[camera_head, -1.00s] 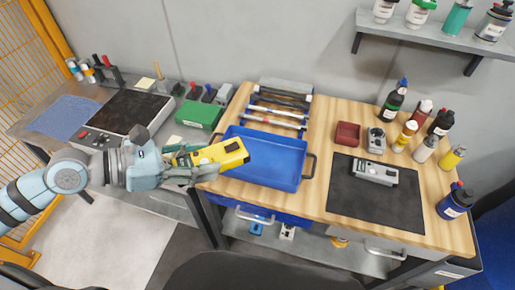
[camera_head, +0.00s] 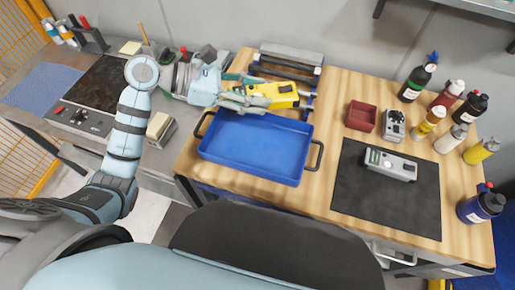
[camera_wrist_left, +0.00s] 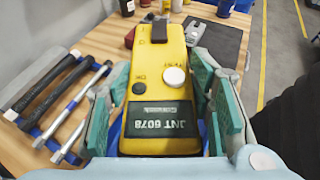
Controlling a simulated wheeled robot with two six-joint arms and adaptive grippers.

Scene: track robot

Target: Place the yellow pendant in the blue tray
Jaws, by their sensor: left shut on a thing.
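The yellow pendant (camera_head: 275,94) is a boxy yellow unit with a round white knob and a dark label, seen close up in the left wrist view (camera_wrist_left: 160,75). My left gripper (camera_head: 250,98) is shut on it, with green-padded fingers on both sides. The pendant is at the back edge of the blue tray (camera_head: 207,150), beside the tool rack. Its height above the bench is hard to tell. The blue tray is an empty rectangular tray with dark handles on the wooden bench. My right gripper is not in view.
A dark mat (camera_head: 400,212) with a grey device (camera_head: 391,164) lies right of the tray.

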